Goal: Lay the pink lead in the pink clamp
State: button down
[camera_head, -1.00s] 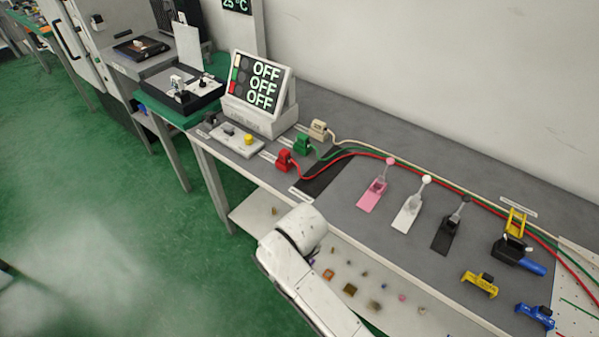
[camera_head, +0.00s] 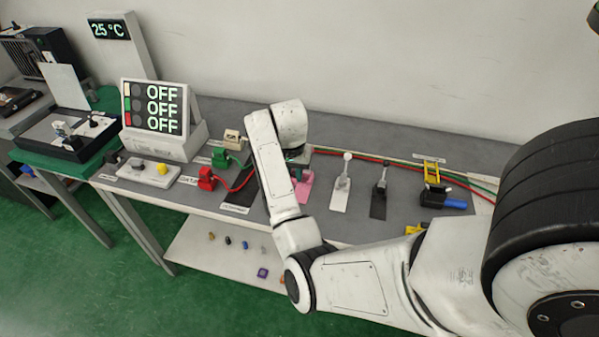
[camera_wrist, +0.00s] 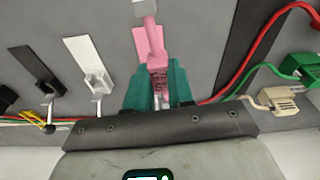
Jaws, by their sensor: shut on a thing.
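The pink clamp (camera_head: 303,186) stands on the grey bench, partly hidden behind my arm in the head view. In the wrist view the pink clamp (camera_wrist: 149,45) is a flat pink plate with a ridged pink part. The teal fingers of my gripper (camera_wrist: 159,90) are shut around that part. I cannot tell which piece of the clamp they grip. A pale pink and grey piece shows at the top of the plate. No lead that is clearly pink shows. A red lead (camera_wrist: 262,40), green plug (camera_wrist: 292,66) and cream plug (camera_wrist: 279,100) lie right of the gripper.
A white clamp (camera_head: 341,188) and a black clamp (camera_head: 379,198) stand to the right, with a blue-handled tool (camera_head: 445,201) beyond. Leads run along the back. The display (camera_head: 158,108) reads OFF on all rows. Loose parts lie on the lower shelf (camera_head: 220,262).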

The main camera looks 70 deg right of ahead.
jog(key=shift+s+d+m, duration=0.5)
jog(key=shift+s+d, duration=0.15)
jog(key=shift+s, duration=0.1)
jog(key=shift+a+r+p, duration=0.15)
jog(key=shift+p, duration=0.4)
jog(key=shift+f+b, duration=0.9)
jog(key=shift+f, duration=0.7)
jog(key=shift+p, duration=0.4)
jog(key=shift+f+b, duration=0.35)
jog(key=shift+f, duration=0.65)
jog(key=shift+f, duration=0.3)
jog(key=shift+f, duration=0.45)
